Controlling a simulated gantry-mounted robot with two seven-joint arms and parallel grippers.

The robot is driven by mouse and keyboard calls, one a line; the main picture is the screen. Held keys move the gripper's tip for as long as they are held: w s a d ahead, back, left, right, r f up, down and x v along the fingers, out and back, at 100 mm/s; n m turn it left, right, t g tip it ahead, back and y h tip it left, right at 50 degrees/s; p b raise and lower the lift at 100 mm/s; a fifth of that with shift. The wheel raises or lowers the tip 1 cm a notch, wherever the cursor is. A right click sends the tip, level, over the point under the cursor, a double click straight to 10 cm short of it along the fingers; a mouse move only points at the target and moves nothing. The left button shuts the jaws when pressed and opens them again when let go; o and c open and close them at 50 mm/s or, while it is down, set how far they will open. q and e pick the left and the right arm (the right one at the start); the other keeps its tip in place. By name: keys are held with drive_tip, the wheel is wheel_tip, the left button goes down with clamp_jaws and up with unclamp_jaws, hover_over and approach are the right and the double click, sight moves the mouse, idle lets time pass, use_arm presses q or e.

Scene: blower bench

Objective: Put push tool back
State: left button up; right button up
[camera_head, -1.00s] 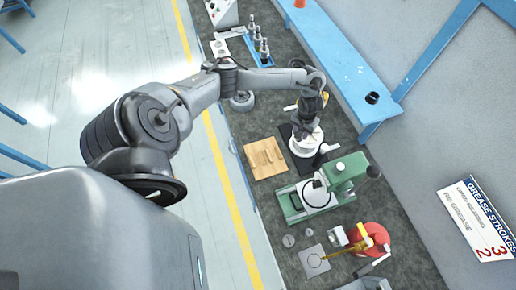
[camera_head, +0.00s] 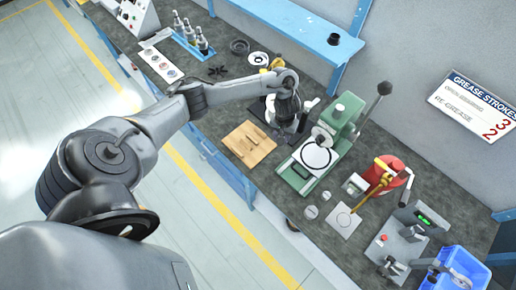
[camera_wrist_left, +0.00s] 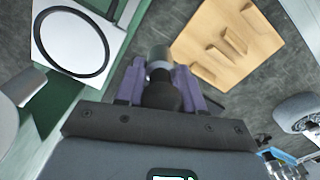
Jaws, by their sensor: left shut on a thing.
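My left gripper (camera_head: 288,124) hangs over the bench between the wooden board and the green press. In the left wrist view its purple fingers (camera_wrist_left: 160,88) are shut on the push tool (camera_wrist_left: 159,62), which has a dark rounded handle and a grey metal cylinder end. In the head view the held tool is mostly hidden by the gripper. A blue rack (camera_head: 187,42) with several upright tools (camera_head: 190,31) stands at the upper left of the bench. My right gripper is not in view.
The wooden board (camera_head: 249,145) with raised blocks lies left of the green press (camera_head: 303,177); its lever (camera_head: 377,98) stands up high. A red container (camera_head: 383,172), a device with a green display (camera_head: 421,218) and a blue bin (camera_head: 459,268) stand to the right.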

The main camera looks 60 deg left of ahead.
use_arm(q)
drive_tip(key=shift+s+a+f+b, duration=0.15)
drive_tip(key=shift+s+a+f, duration=0.65)
drive_tip(key=shift+s+f, duration=0.6)
drive_tip(key=shift+s+a+f+b, duration=0.15)
drive_tip(key=shift+s+a+f, duration=0.6)
drive_tip(key=shift+s+f, duration=0.65)
drive_tip(key=shift+s+a+f+b, duration=0.15)
drive_tip(key=shift+s+a+f, duration=0.75)
drive_tip(key=shift+f, duration=0.8)
drive_tip(key=shift+s+f, duration=0.1)
drive_tip(key=shift+f, duration=0.05)
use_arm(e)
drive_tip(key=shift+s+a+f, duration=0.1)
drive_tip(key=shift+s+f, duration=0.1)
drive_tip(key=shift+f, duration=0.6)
use_arm(q)
drive_tip(key=shift+f, duration=0.1)
drive_tip(key=o, duration=1.1)
